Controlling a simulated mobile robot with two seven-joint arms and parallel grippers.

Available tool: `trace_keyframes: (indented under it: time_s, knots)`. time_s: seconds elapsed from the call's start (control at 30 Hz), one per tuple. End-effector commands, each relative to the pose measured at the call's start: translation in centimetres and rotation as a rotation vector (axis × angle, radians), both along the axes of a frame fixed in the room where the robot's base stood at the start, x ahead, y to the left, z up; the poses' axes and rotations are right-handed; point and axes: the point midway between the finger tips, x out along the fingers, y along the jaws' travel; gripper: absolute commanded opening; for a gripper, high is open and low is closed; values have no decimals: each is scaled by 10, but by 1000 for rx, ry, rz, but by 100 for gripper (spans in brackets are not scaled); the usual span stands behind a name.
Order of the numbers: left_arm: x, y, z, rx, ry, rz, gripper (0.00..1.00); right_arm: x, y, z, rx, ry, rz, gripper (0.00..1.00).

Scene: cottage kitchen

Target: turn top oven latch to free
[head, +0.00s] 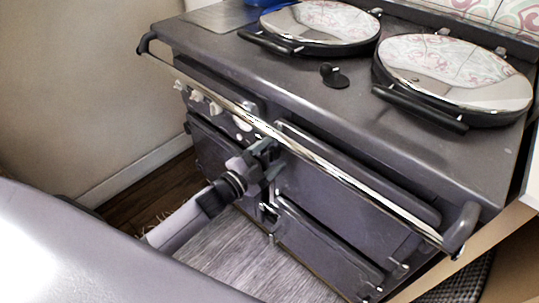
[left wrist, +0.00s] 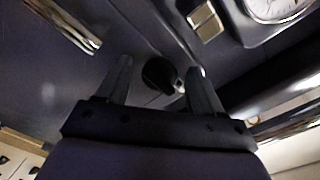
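The dark range cooker has an upper oven door (head: 345,180) on its right side, behind the chrome front rail. My left gripper (head: 268,158) is at the left edge of this door, just under the rail, and hides the top latch in the head view. In the left wrist view, a dark rounded knob with a small bright tip (left wrist: 160,75), which looks like the latch, lies between the two spread fingers of my left gripper (left wrist: 160,68). The fingers are open; I cannot tell whether either touches the knob. My right gripper is not in view.
The chrome rail (head: 335,168) runs across the cooker front, close above my left gripper. A lower door (head: 325,250) with a latch (head: 268,212) is below. Two lidded hotplates are on top. A round gauge (left wrist: 275,8) shows in the wrist view.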

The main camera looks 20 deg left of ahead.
Motion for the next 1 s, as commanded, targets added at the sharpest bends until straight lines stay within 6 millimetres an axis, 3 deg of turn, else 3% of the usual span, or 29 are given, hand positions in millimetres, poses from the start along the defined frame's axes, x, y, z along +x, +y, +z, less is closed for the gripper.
trace_keyframes:
  time_s: [0.17,0.6,1.0]
  knots:
    - [-11,4,-1,-1,4,1,67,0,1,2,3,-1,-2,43]
    - [-62,22,0,0,0,-1,67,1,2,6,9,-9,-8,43]
    - [-67,24,0,1,-1,-2,67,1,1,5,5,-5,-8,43]
